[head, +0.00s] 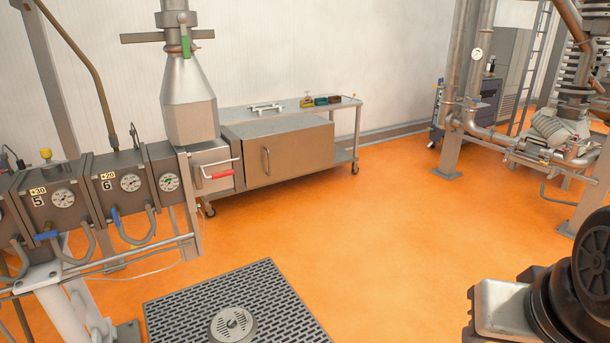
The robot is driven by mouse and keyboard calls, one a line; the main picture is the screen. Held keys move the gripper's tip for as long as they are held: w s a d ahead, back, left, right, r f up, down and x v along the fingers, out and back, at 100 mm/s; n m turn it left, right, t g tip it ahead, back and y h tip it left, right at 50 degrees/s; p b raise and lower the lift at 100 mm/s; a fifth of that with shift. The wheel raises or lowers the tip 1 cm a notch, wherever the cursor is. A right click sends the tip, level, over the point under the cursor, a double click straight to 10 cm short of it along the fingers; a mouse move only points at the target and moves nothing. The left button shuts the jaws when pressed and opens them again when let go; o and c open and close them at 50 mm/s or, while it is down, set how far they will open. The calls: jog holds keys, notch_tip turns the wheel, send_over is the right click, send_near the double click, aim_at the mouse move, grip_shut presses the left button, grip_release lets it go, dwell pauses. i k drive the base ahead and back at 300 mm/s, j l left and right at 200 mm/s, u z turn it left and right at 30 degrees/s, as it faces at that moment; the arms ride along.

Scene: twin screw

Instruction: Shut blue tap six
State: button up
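The blue tap six (115,217) is a small blue lever under the grey box marked "+20 6" (122,186), at the left of the head view. Its lever stands nearly upright, at the top of a curved grey hose. To its left, another blue tap (46,236) sits under the box marked "+30 5" (54,200), with its lever lying nearly level. Both taps are small in this view, so whether each is open or shut is hard to tell. My gripper is not in view.
A horizontal pipe (150,243) runs below the boxes. A metal floor grate (190,290) lies in front. The orange floor (390,235) in the middle is clear.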

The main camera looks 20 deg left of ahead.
aim_at(114, 215)
jog(key=i+j+u, duration=0.1)
jog(key=i+u, duration=0.65)
jog(key=u, duration=0.15)
jog(key=i+l+u, duration=0.15)
jog(key=i+u, duration=0.25)
jog(key=i+j+u, duration=0.15)
jog(key=i+u, duration=0.5)
jog(key=i, duration=0.15)
jog(key=i+u, duration=0.35)
jog(key=j+z, duration=0.1)
jog(key=z, duration=0.25)
jog(key=i+j+z, duration=0.1)
jog(key=z, duration=0.25)
jog(key=i+j+z, duration=0.1)
jog(key=z, duration=0.2)
jog(key=i, duration=0.15)
jog(key=u, duration=0.05)
